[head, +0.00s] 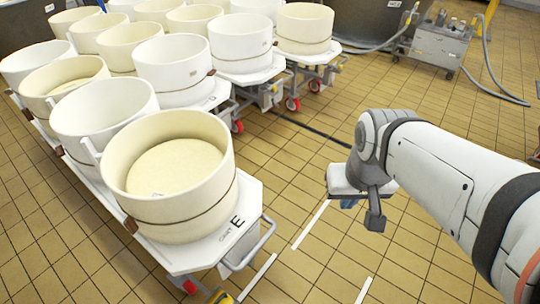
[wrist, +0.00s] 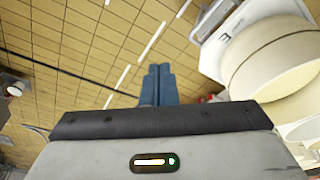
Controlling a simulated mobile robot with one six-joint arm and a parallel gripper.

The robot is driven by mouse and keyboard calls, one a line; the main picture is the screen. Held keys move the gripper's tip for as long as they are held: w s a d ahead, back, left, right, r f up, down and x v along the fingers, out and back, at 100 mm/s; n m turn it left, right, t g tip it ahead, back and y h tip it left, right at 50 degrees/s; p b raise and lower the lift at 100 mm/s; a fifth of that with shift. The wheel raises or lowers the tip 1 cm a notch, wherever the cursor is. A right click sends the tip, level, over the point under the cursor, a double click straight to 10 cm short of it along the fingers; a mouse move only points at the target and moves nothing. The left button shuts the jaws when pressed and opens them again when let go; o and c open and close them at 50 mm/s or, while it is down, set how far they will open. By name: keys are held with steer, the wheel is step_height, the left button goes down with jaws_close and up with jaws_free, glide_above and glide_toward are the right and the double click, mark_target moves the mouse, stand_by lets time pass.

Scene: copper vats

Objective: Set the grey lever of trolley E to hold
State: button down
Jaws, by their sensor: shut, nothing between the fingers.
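Trolley E (head: 206,254) stands at the front left in the head view, marked with a black E on its white top and carrying a large cream tub (head: 172,210). A grey tubular bar (head: 264,243) sticks out at its right corner. I cannot make out a grey lever or its setting. In the wrist view, trolley E's edge (wrist: 212,58) shows turned round at the upper right. My gripper (head: 350,203) is right of trolley E, above the floor and apart from it. Its blue fingers (wrist: 158,68) are together and empty in the wrist view.
More trolleys with white and cream tubs (head: 175,62) stand in rows behind trolley E. A grey cart (head: 437,48) with hoses stands at the back right. The tiled floor (head: 285,170) between trolley E and my arm is clear, with white line markings.

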steer(key=shift+s+a, duration=0.1)
steer(key=shift+a, duration=0.05)
steer(key=w+a+f+m+g+y+b, duration=0.1)
steer(key=w+a+f+g+y+b, duration=0.15)
steer(key=w+f+y+b, duration=0.65)
steer(key=w+a+f+m+g+b, duration=0.1)
steer(key=a+f+b, duration=0.3)
steer(key=f, duration=1.2)
steer(key=w+a+f+m+g+y+b, duration=0.15)
steer(key=w+a+f+y+b, duration=0.35)
steer(key=f, duration=0.7)
steer(key=w+d+f+m+t+b, duration=0.2)
steer(key=f+t+b, duration=0.2)
steer(key=f, duration=0.7)
steer(key=w+d+f+m+t+b, duration=0.2)
steer(key=f+m+t+b, duration=0.1)
steer(key=f, duration=0.9)
steer(key=w+d+f+m+t+y+b, duration=0.1)
steer(key=w+d+f+m+t+b, duration=0.1)
steer(key=f, duration=1)
steer(key=m+t+b, duration=0.1)
steer(key=t+b, duration=0.1)
steer(key=t, duration=0.1)
steer(key=shift+w+d+t+b, duration=0.15)
steer(key=shift+w+t+b, duration=0.15)
steer(key=shift+b, duration=0.1)
